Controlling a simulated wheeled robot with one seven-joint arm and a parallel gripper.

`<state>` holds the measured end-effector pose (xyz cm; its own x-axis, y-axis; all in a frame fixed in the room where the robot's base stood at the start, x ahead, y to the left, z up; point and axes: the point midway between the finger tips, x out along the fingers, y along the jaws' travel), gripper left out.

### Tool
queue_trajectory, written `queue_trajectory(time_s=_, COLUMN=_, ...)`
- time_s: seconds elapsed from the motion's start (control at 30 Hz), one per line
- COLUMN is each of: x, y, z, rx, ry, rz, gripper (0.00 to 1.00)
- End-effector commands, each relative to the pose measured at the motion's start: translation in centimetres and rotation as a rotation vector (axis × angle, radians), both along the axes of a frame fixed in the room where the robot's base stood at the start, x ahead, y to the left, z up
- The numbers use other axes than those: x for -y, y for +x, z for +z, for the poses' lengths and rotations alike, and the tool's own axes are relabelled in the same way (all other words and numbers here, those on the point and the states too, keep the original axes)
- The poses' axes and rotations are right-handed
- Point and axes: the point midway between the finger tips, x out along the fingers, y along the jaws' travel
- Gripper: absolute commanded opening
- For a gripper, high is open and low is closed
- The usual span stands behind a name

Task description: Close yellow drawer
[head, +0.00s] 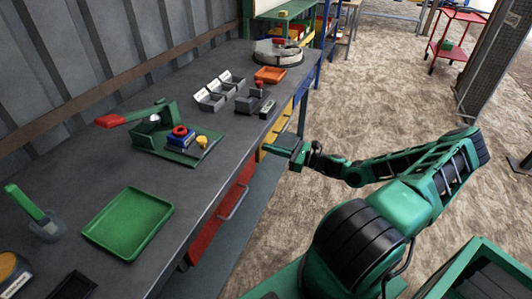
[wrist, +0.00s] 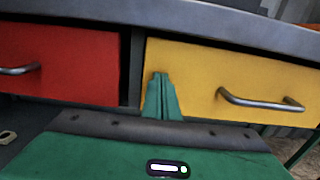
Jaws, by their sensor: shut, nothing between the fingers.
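The yellow drawer (head: 279,128) is under the right edge of the grey workbench in the head view, partly hidden by my gripper. In the wrist view the yellow drawer (wrist: 215,78) fills the right side, with its metal bar handle (wrist: 262,102) at right. I cannot tell how far out its front stands. My gripper (head: 268,149) is shut and empty, pointing at the drawer front. In the wrist view the shut fingertips (wrist: 161,76) are before the drawer's left part, left of the handle. I cannot tell if they touch it.
A red drawer (wrist: 75,65) with a bar handle is left of the yellow one, past a dark post. The workbench (head: 95,180) holds a green tray (head: 128,222), a green lever press (head: 165,140) and grey bins. Open floor lies right of the bench.

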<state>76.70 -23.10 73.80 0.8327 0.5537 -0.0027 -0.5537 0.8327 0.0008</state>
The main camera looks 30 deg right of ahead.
Motion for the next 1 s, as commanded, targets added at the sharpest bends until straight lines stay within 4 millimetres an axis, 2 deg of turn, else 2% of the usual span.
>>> queue_trajectory(time_s=0.37, x=-0.3, y=0.7, z=0.3, rx=0.007, ry=0.002, rz=-0.001, gripper=0.0)
queue_trajectory(time_s=0.53, x=0.0, y=0.1, z=0.4, rx=0.007, ry=0.001, rz=0.003, gripper=0.0)
queue_trajectory(time_s=0.73, x=1.7, y=-2.3, z=0.2, rx=0.002, ry=0.0, rz=0.008, gripper=0.0)
queue_trajectory(time_s=1.0, x=4.5, y=-6.9, z=0.0, rx=0.0, ry=0.0, rz=0.013, gripper=0.0)
